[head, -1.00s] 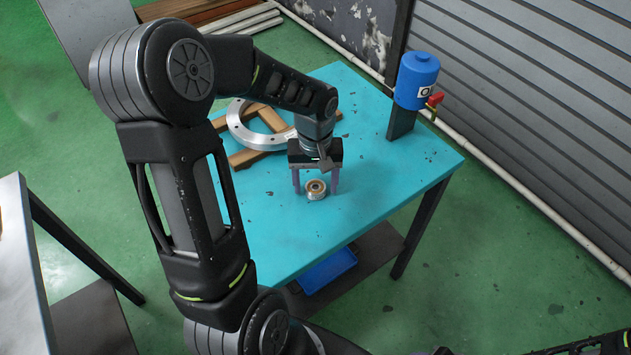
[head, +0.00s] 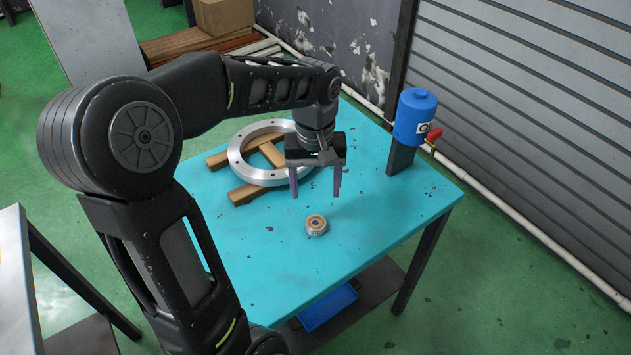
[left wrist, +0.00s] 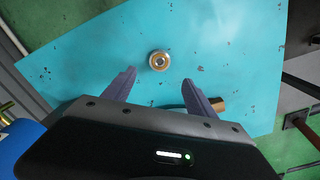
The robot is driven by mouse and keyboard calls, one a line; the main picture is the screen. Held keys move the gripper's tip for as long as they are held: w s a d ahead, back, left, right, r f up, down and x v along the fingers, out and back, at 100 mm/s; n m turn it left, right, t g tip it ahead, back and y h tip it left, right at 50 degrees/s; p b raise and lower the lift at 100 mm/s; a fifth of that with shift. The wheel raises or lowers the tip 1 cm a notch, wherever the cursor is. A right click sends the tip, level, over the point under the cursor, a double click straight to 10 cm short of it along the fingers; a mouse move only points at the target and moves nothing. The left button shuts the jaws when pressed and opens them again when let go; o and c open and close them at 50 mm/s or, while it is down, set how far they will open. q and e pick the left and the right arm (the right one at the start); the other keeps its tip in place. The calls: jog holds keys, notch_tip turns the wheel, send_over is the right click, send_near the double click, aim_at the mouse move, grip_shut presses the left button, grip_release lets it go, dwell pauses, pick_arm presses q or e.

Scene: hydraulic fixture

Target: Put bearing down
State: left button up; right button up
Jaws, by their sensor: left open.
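The bearing (head: 316,225), a small metal ring with a brownish inner part, lies on the turquoise table (head: 372,243). It also shows in the left wrist view (left wrist: 159,61), beyond the fingertips and clear of them. My left gripper (head: 316,194) is open and empty, raised above the table, behind the bearing in the head view. In the left wrist view its two purple fingers (left wrist: 157,77) stand wide apart with nothing between them. My right gripper does not show.
A large metal ring (head: 240,164) rests on wooden blocks (head: 245,194) at the table's back left. A blue cylinder (head: 415,112) with a red handle stands at the back right. A blue bin (head: 328,308) sits on the lower shelf. The table's front is clear.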

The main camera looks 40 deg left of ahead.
pick_arm(q)
jog(key=shift+r, duration=0.6)
dwell(0.5)
